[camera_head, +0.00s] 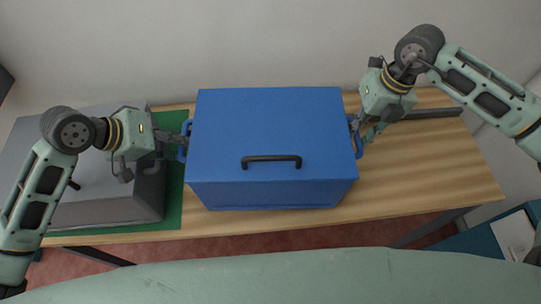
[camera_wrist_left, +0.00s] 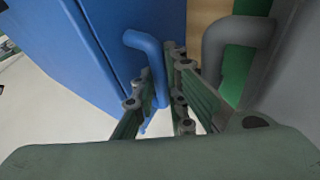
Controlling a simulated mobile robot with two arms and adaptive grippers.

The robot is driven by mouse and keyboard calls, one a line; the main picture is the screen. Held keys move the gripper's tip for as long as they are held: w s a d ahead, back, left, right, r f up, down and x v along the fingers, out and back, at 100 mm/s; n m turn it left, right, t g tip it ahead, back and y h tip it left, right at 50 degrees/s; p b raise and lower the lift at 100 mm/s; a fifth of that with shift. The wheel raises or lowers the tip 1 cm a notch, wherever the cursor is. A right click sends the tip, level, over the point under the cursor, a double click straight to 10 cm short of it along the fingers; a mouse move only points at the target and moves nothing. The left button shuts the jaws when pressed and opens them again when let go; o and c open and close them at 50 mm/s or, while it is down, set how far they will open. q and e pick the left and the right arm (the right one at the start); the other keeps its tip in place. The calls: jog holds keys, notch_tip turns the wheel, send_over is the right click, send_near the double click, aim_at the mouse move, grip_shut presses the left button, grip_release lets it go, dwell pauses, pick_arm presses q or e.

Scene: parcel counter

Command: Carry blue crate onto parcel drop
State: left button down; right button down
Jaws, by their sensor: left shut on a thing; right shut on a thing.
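A green mat (camera_head: 160,230), perhaps the parcel drop, lies at the left on the table, partly under a grey box. I cannot tell whether the crate touches the table.
The grey box (camera_head: 110,205) stands on the green mat, close to the left of the blue crate and under my left arm.

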pick_arm(q)
jog(key=shift+d+r, duration=0.15)
pick_arm(e)
jog(key=shift+a+r, duration=0.1)
jog(key=shift+a, duration=0.05)
